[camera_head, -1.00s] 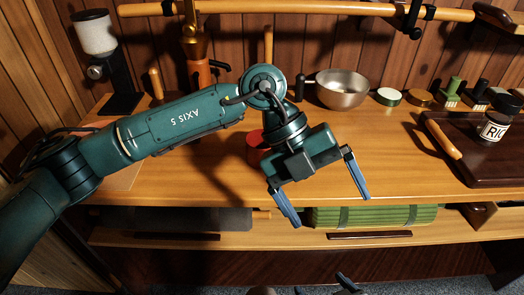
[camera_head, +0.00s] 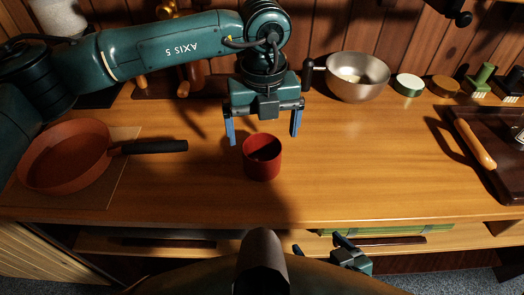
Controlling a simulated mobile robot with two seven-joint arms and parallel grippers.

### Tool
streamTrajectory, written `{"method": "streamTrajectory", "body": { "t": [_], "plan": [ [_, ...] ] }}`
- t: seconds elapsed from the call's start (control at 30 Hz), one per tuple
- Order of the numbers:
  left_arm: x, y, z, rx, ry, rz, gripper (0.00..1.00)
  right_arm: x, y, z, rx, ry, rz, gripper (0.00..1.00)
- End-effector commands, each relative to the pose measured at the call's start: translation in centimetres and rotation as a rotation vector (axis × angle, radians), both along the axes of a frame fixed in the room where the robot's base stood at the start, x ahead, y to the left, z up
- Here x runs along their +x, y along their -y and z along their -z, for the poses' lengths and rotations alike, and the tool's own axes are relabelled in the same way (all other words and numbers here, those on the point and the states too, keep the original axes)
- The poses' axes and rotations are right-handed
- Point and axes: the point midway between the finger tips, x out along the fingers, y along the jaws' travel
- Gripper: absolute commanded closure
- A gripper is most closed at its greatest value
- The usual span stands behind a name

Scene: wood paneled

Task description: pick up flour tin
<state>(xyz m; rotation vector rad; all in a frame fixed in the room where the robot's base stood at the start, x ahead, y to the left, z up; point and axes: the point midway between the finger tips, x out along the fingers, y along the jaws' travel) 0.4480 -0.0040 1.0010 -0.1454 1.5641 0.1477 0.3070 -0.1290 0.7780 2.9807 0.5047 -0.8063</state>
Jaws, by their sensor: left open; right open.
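A red cylindrical tin (camera_head: 262,172) stands upright on the wooden counter near the picture's middle. It has a dark opening at the top, and no label reading flour is visible on it or elsewhere. My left gripper (camera_head: 263,127) is open and empty, pointing down over the tin's far side. Its two blue fingers are spread wider than the tin, and I cannot tell whether they touch it. My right gripper (camera_head: 319,246) is open and empty at the bottom, in front of the counter's edge.
An orange pan (camera_head: 92,168) with a dark handle lies on the left. A dark tray (camera_head: 488,185) is at the right. The counter between tin and tray is clear.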

Motion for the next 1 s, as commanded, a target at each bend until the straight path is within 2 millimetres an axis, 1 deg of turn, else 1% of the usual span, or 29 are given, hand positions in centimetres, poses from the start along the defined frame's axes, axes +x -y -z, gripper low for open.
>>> {"method": "streamTrajectory", "body": {
  "t": [0.03,0.1,0.37,0.5,0.6,0.73,0.93,1.0],
  "plan": [
    [-0.1,0.0,0.9,0.000,-0.003,0.001,0.04,-0.2,0.0,0.0,-0.002,-0.007,0.000,0.18],
    [0.0,0.0,1.9,0.000,-0.003,0.000,0.04,-0.3,0.0,0.1,-0.005,-0.009,-0.001,0.18],
    [0.0,-0.1,3.9,-0.001,-0.003,0.000,0.04,-0.1,0.0,-0.4,-0.011,-0.006,-0.003,0.18],
    [-0.1,-0.3,5.9,0.000,-0.004,0.000,0.04,-0.1,0.0,-1.0,-0.023,-0.003,-0.007,0.18],
    [-0.1,-0.2,7.4,-0.001,-0.003,0.000,0.04,-0.1,0.0,-1.0,-0.028,-0.001,-0.009,0.18],
    [0.0,-0.2,8.2,-0.002,-0.001,0.001,0.04,-0.1,0.0,-0.9,-0.030,-0.004,-0.011,0.18],
    [0.0,-0.2,8.3,-0.002,0.000,0.001,0.04,-0.1,0.0,-0.5,-0.033,-0.010,-0.011,0.18],
    [0.0,-0.2,8.3,-0.002,0.000,0.001,0.09,-0.1,0.0,-0.5,-0.033,-0.010,-0.011,0.18]
  ]
}}
